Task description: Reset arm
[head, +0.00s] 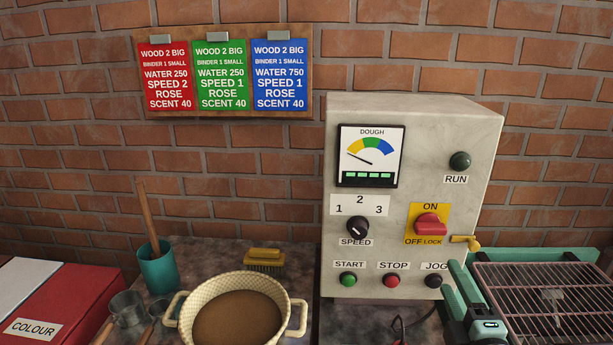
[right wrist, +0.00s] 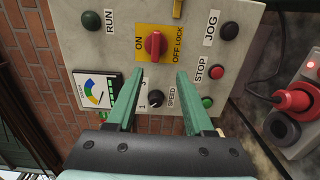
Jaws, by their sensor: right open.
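My right gripper (head: 459,270) is at the lower right of the head view, in front of the control box's lower right side. Its two teal fingers are apart, with nothing held between them. In the right wrist view, the open gripper (right wrist: 157,78) faces the panel of the grey control box (head: 415,120). The black speed knob (right wrist: 156,98) shows between the fingers there, and the red switch (right wrist: 155,44) lies beyond the fingertips. Whether the fingers touch the panel cannot be told. My left gripper is not in view.
A wire rack (head: 560,300) in a teal frame stands at the right. A cream pot (head: 290,290) of brown material, a teal cup (head: 157,270), a brush (head: 264,258) and a red box (head: 70,300) occupy the left. A red plug (right wrist: 292,100) sits right of the panel in the wrist view.

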